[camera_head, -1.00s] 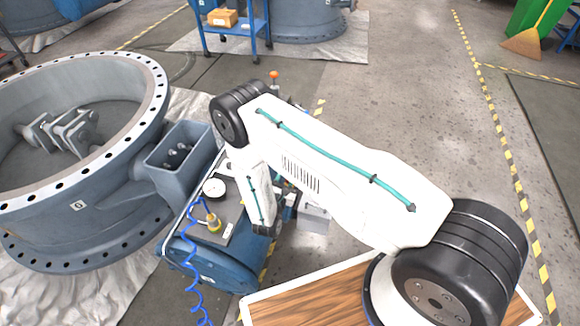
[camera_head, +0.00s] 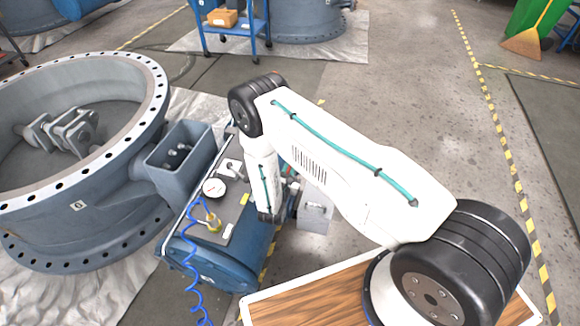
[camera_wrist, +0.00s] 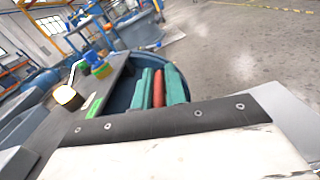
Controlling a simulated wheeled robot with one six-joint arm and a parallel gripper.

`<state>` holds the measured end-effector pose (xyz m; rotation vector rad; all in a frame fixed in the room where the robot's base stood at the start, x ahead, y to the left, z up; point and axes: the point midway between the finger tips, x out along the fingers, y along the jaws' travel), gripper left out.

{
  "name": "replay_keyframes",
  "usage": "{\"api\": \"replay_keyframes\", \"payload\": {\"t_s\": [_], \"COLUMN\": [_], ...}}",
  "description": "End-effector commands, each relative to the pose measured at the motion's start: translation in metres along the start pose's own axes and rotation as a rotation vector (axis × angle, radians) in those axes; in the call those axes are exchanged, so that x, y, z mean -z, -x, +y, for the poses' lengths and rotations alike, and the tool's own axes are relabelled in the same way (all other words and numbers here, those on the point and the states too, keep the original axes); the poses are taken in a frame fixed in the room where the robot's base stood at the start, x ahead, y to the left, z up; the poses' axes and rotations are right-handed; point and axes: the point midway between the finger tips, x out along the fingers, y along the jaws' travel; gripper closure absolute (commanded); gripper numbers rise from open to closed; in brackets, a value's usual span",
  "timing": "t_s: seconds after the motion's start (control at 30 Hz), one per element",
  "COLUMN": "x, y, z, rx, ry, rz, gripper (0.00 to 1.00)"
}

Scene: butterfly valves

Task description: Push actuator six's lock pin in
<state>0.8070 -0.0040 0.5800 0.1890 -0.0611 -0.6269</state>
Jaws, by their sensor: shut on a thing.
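The blue actuator (camera_head: 222,262) is a rounded body with a dark top plate, beside the large grey valve. A white gauge (camera_head: 214,188) and a brass fitting (camera_head: 214,223) with a coiled blue hose sit on it. In the wrist view, my gripper (camera_wrist: 159,88) has teal fingers closed on a red rod-like piece (camera_wrist: 158,90), in front of a blue rounded surface. I cannot tell for sure whether this piece is the lock pin. In the head view, my wrist largely hides the gripper and that piece. The actuator's number is not readable.
The grey valve body (camera_head: 110,215) with its bolted flange stands at the left. A grey box (camera_head: 315,213) with a small handle is just right of the actuator. A blue cart (camera_head: 232,30) stands at the back.

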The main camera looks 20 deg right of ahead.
Motion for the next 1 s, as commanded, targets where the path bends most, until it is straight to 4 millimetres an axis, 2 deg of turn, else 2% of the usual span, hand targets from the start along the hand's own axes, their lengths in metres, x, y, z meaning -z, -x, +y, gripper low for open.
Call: {"api": "replay_keyframes", "payload": {"t_s": [0.3,0.57,0.6,0.63,0.9,1.0], "x": [0.037,0.039,0.039,0.039,0.038,0.038], "y": [0.0,0.0,0.0,0.0,0.001,0.007], "z": [-0.006,-0.006,-0.006,-0.006,-0.007,-0.006], "rx": [-0.002,-0.002,-0.003,-0.003,-0.001,-0.002], "ry": [-0.002,-0.003,-0.002,-0.002,-0.001,-0.001], "rz": [0.0,0.004,0.004,0.004,0.001,0.002], "gripper": [1.0,1.0,0.76,0.67,0.67,0.67]}}
